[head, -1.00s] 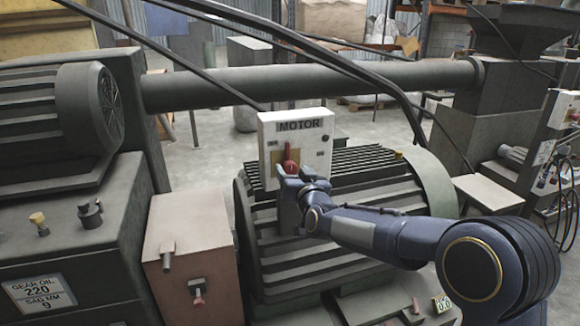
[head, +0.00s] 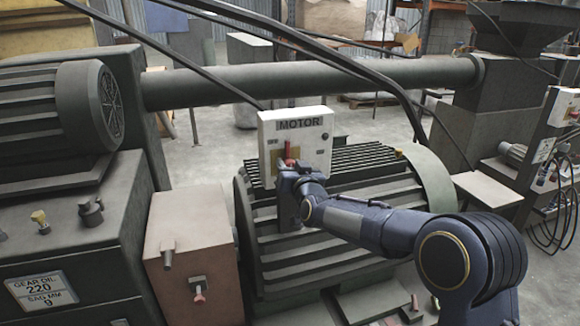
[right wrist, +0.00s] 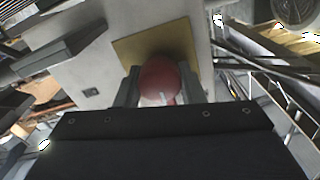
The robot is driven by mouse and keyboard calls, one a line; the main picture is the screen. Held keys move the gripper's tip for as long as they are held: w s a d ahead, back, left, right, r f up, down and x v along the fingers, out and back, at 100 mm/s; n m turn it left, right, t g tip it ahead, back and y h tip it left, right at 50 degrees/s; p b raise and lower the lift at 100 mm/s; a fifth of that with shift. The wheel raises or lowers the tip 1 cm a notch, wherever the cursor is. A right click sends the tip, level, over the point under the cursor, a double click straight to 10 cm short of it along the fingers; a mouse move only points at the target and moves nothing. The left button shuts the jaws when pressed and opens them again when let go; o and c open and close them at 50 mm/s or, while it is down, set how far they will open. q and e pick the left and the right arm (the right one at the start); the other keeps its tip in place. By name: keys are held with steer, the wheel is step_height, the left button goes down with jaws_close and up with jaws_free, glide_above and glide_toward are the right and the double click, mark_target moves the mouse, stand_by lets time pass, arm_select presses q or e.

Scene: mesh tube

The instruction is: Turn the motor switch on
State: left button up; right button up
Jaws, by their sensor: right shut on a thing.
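The motor switch box (head: 315,138) is a white box labelled MOTOR, standing behind the ribbed motor housing. Its red switch handle (head: 288,150) shows just above my right gripper (head: 287,172), in front of a brass-coloured plate. In the right wrist view, the red knob of the handle (right wrist: 160,79) sits between the two fingers of my right gripper (right wrist: 156,88), with the brass plate (right wrist: 150,45) behind it. My right gripper is shut on the handle. The lower part of the handle is hidden by the gripper. My left gripper is not in view.
The ribbed motor housing (head: 405,190) lies under my right forearm. A thick horizontal pipe (head: 310,80) and black cables pass behind and above the box. A pinkish box (head: 195,240) with small valves stands at the left. A second panel (head: 560,110) is at the far right.

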steer(key=shift+f+m+b, duration=0.2)
steer(key=shift+m+b, duration=0.4)
steer(key=shift+b, duration=0.15)
steer(key=shift+d+m+b, duration=0.1)
steer(key=shift+m+b, duration=1)
steer(key=shift+m, duration=0.1)
steer(key=m+b, duration=0.2)
steer(key=m, duration=0.1)
steer(key=shift+m, duration=0.3)
steer(key=m+b, duration=0.2)
steer(key=m, duration=0.3)
steer(key=shift+f+b, duration=0.1)
steer(key=shift+b, duration=0.25)
steer(key=m+b, duration=0.1)
steer(key=m, duration=0.4)
steer(key=shift+w+d+m+b, duration=0.1)
steer(key=shift+m+b, duration=0.2)
steer(key=shift+b, duration=0.05)
steer(key=o, duration=1)
